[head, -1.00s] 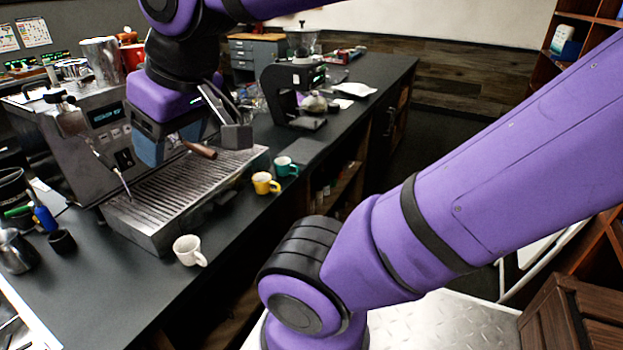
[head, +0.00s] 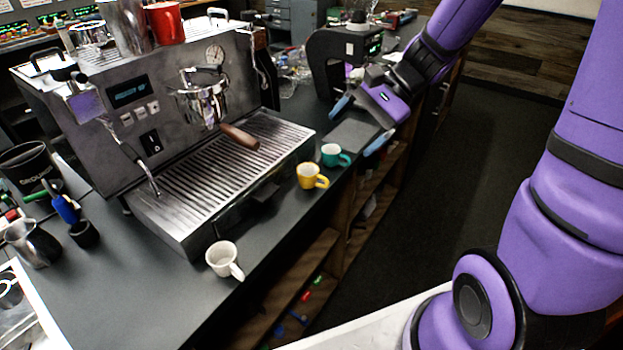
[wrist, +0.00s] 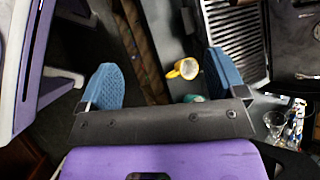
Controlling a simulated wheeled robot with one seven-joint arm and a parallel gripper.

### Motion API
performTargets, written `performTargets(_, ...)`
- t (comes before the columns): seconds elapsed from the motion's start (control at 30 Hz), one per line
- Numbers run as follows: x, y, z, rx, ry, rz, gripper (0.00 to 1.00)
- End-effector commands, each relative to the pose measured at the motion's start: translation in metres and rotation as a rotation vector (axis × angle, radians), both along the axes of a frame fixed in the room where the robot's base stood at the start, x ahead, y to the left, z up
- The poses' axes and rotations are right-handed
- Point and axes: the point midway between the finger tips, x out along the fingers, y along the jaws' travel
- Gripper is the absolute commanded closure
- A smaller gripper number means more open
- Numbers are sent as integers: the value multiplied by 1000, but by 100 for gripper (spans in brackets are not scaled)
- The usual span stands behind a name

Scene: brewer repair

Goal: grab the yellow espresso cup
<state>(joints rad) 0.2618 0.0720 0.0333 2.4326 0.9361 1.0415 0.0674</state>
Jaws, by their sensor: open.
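The yellow espresso cup (head: 312,176) stands on the dark counter by its front edge, just right of the espresso machine's drip tray, its handle toward the right. In the wrist view the yellow cup (wrist: 184,69) shows beyond the fingertips, nearer the right-hand finger. My gripper (head: 360,124) is open and empty, above and behind the cup near the counter edge. Its two blue fingers are spread wide apart in the wrist view (wrist: 163,75). A teal cup (head: 334,155) stands just behind the yellow one, close to my gripper; in the wrist view it is mostly hidden.
A white cup (head: 223,259) stands nearer on the counter (head: 160,300). The espresso machine (head: 140,110) with its drip tray (head: 215,170) and wooden-handled portafilter (head: 240,137) is to the left. A black grinder (head: 332,55) stands behind. Open shelves lie under the counter edge.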

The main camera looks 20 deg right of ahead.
Motion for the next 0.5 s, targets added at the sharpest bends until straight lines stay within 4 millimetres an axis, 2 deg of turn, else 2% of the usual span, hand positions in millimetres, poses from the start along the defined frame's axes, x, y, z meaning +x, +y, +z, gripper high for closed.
performTargets(0.03, 10, -3, -13, 49, 47, -55, 10)
performTargets(0.3, 59, -22, -75, 289, 246, -378, 10)
performTargets(0.5, 86, -42, -126, 436, 369, -611, 10)
